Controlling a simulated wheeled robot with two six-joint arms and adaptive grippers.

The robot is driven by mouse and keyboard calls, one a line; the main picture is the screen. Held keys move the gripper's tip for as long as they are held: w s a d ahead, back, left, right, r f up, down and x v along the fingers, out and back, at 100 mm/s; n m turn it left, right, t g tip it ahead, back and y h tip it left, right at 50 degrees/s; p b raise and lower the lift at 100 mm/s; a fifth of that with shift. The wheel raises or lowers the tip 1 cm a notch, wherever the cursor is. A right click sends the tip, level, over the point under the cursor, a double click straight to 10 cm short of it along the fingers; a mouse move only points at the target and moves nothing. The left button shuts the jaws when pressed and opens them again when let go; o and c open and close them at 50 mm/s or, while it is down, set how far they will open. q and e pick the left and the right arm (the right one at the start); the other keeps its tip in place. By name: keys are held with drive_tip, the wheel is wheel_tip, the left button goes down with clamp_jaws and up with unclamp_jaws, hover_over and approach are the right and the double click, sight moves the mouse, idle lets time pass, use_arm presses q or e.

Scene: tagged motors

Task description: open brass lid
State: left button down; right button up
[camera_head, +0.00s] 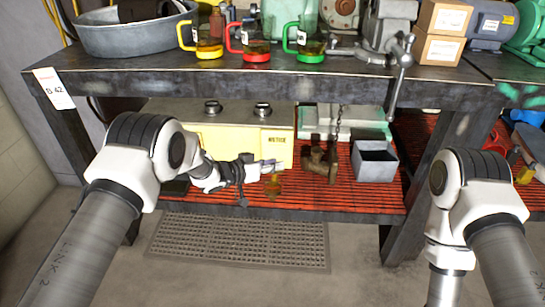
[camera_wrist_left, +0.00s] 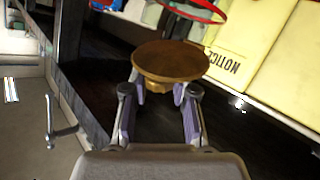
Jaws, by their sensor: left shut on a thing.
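The brass lid (camera_wrist_left: 170,60) is a round, brown-gold disc with a small stub beneath it, close in front of my left gripper (camera_wrist_left: 160,92) in the left wrist view. That gripper is shut on the lid, with its purple-padded fingers at the lid's near side. In the head view, my left gripper (camera_head: 268,166) reaches over the red slatted lower shelf, beside the yellow box. A small brass-coloured piece (camera_head: 273,187) shows just below its tips. My right arm is at the right, but its gripper is out of view.
The yellow box (camera_head: 215,144) stands behind my left gripper. A brown pipe fitting (camera_head: 319,162) and an open grey bin (camera_head: 375,161) stand to its right on the red lower shelf (camera_head: 300,193). The dark bench top (camera_head: 130,75) is overhead. A red ring (camera_wrist_left: 200,14) lies beyond the lid.

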use_arm(q)
drive_tip(key=shift+w+r+n+g+y+p, duration=0.4)
drive_tip(key=shift+g+p, duration=0.3)
drive_tip(key=shift+p, duration=0.55)
drive_tip(key=shift+f, duration=0.15)
drive_tip(key=c, duration=0.9)
unclamp_jaws()
drive_tip(key=shift+a, duration=0.1)
drive_tip(key=v, duration=1.2)
drive_tip(key=shift+f, duration=0.15)
